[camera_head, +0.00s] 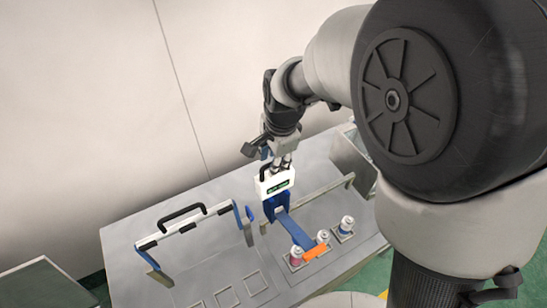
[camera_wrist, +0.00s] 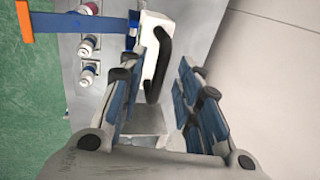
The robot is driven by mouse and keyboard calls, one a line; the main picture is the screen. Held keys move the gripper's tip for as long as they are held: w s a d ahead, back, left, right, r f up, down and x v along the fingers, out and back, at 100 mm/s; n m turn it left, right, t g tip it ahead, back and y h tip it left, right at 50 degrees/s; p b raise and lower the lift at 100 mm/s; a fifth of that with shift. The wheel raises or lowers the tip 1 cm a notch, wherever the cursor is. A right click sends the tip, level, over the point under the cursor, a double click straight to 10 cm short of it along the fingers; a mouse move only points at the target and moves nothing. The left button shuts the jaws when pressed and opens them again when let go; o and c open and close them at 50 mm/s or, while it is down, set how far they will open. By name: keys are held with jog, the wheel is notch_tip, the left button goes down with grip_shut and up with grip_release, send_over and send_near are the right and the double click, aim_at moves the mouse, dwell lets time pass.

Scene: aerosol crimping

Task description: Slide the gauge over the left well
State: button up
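The gauge (camera_head: 278,183) is a white box with a green display and a black handle. A blue arm reaches from it toward the front of the bench to an orange end (camera_head: 316,252) among the cans. In the wrist view the gauge's black handle (camera_wrist: 159,66) shows between the fingers. My gripper (camera_head: 284,163) is just behind the gauge. In the wrist view my gripper (camera_wrist: 158,80) is open, its fingers spread to either side of the handle with gaps. Small square wells (camera_head: 228,297) lie empty at the bench's front left; I cannot tell which is the left well.
Three small cans (camera_head: 346,227) with white tops stand at the right front of the metal bench (camera_head: 145,225). A frame with a black handle (camera_head: 182,214) and blue posts stands at the left. A low rail (camera_head: 325,190) runs right of the gauge. A wall is behind.

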notch_tip(320, 180, up, 12)
jog(key=s+d, duration=0.1)
jog(key=s, duration=0.1)
jog(key=shift+d, duration=0.2)
jog(key=shift+f, duration=0.15)
